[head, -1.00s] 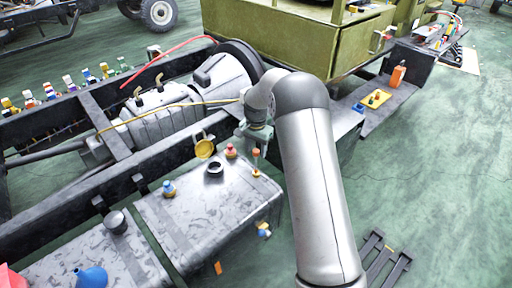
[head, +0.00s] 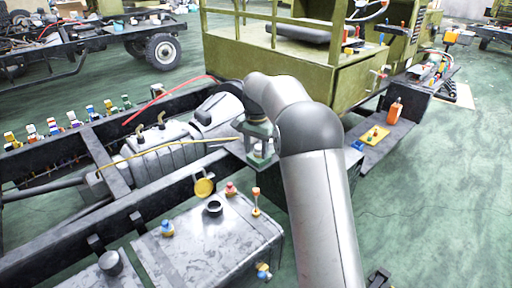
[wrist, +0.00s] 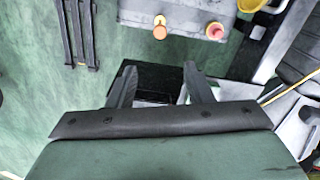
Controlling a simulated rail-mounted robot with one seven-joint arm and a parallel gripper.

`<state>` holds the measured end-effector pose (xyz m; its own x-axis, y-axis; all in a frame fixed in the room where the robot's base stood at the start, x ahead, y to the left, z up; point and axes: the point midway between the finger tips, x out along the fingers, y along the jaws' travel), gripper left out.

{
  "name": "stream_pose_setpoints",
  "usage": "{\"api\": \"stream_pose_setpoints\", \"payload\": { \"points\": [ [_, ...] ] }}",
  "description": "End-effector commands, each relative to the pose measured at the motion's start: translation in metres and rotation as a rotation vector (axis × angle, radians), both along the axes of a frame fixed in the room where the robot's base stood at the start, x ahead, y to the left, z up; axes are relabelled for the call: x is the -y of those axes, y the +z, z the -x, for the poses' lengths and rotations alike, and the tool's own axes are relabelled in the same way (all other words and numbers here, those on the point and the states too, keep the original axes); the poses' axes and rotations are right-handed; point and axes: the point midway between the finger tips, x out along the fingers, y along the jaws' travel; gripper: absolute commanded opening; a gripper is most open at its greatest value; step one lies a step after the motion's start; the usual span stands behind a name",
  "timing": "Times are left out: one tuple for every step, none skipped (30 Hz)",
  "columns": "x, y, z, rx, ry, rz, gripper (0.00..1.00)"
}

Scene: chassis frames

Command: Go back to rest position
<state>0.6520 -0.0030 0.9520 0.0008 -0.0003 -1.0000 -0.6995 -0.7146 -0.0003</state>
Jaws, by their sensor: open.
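My gripper (wrist: 159,78) is open in the wrist view, with its two dark fingers apart and nothing between them. In the head view my gripper (head: 262,158) hangs below my bent arm, near the chassis rail, and its fingertips are hard to make out. It is beyond the grey tank (head: 205,250), with the orange-topped fitting (head: 256,200) and the red cap (head: 231,188) closer to the camera. The wrist view shows the orange fitting (wrist: 160,28) and red cap (wrist: 215,31) ahead of the fingers.
The chassis rail (head: 60,233) and engine block (head: 160,147) lie to the left. A green cab (head: 285,75) stands behind my arm. A side step (head: 378,148) holds a yellow tray (head: 375,136) and an orange bottle (head: 394,112). The green floor at right is mostly clear.

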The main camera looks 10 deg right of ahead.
Motion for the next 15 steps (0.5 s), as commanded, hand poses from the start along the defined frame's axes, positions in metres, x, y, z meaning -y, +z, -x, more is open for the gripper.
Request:
{"api": "stream_pose_setpoints", "payload": {
  "points": [
    [-0.0001,0.0027,0.0,0.0,0.0,0.0,0.46],
    [-0.0001,0.0037,0.0001,0.0,0.0,0.0,0.46],
    [-0.0001,0.0045,0.0003,-0.001,0.0,0.0,0.46],
    [-0.0002,0.0048,0.0004,-0.001,0.0,0.0,0.46],
    [-0.0001,0.005,0.0004,-0.001,0.0,0.0,0.46],
    [-0.0001,0.0051,0.0004,-0.001,0.0,0.0,0.46],
    [-0.0002,0.005,0.0004,-0.001,0.0,0.0,0.46],
    [-0.0002,0.005,0.0004,-0.001,0.0,0.0,0.46],
    [-0.0002,0.005,0.0004,-0.001,0.0,0.0,0.46],
    [-0.0002,0.0049,0.0004,-0.001,0.0,0.0,0.46],
    [-0.0002,0.0049,0.0004,-0.001,0.0,0.0,0.46],
    [-0.0002,0.0049,0.0004,-0.001,0.0,0.0,0.46],
    [-0.0001,0.0048,0.0003,-0.001,0.0,0.0,0.46],
    [-0.0001,0.0048,0.0003,-0.001,0.0,0.0,0.46],
    [-0.0006,0.0078,0.0031,0.0,0.006,0.0,0.46]
  ]
}}
